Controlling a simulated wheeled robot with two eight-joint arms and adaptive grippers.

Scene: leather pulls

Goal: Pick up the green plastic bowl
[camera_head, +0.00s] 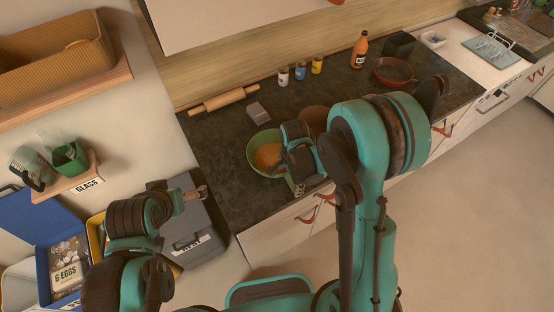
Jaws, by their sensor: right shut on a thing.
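The green plastic bowl (262,138) is on the dark counter near its front edge, with something orange inside it. My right gripper (292,176) is at the bowl's right side and shut on its rim. The wrist hides part of that side, and I cannot tell whether the bowl is clear of the counter. My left gripper (196,193) is out to the left, in front of the counter's left end and away from the bowl. Its fingers are too small to show whether they are open.
A brown bowl (313,117) sits behind my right wrist. A rolling pin (223,100), a grey block (258,113), small jars (300,73), an orange bottle (359,51) and a red pan (392,71) are on the counter. Bins (190,240) stand at the left.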

